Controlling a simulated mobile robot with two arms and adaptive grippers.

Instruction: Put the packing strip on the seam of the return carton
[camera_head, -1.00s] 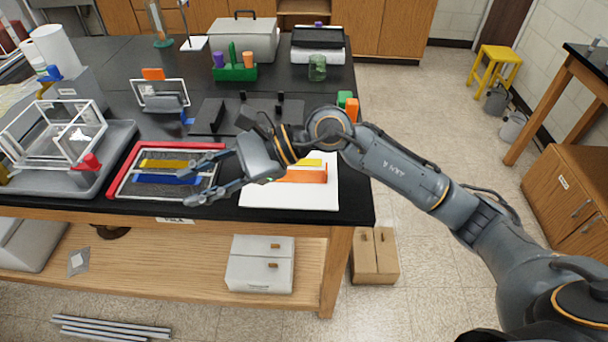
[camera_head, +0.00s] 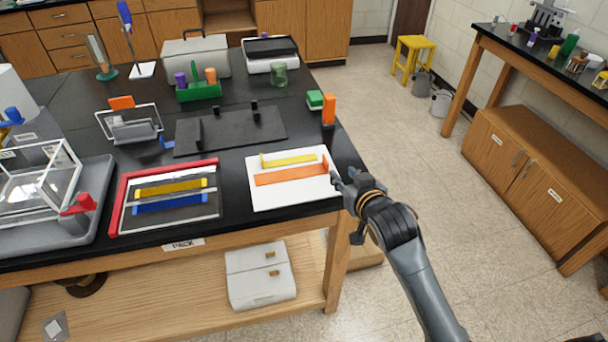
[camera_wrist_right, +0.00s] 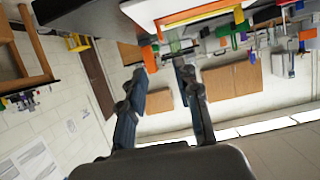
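A white board (camera_head: 262,198) lies at the table's front right corner. An orange strip (camera_head: 290,175) and a yellow strip (camera_head: 288,159) lie on it. A red-edged tray (camera_head: 122,198) to its left holds another yellow strip (camera_head: 170,187) and a blue strip (camera_head: 170,203). I cannot tell which strip is the packing strip, nor clearly identify the return carton. My right gripper (camera_head: 344,196) is just right of the white board, by the table's right edge. In the right wrist view its fingers (camera_wrist_right: 160,72) are apart with nothing between them. My left gripper is not in view.
A clear-walled box in a grey tray (camera_head: 60,232) stands at the left. A black plate (camera_head: 235,130), a green rack (camera_head: 200,92) and an orange block (camera_head: 328,109) stand farther back.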

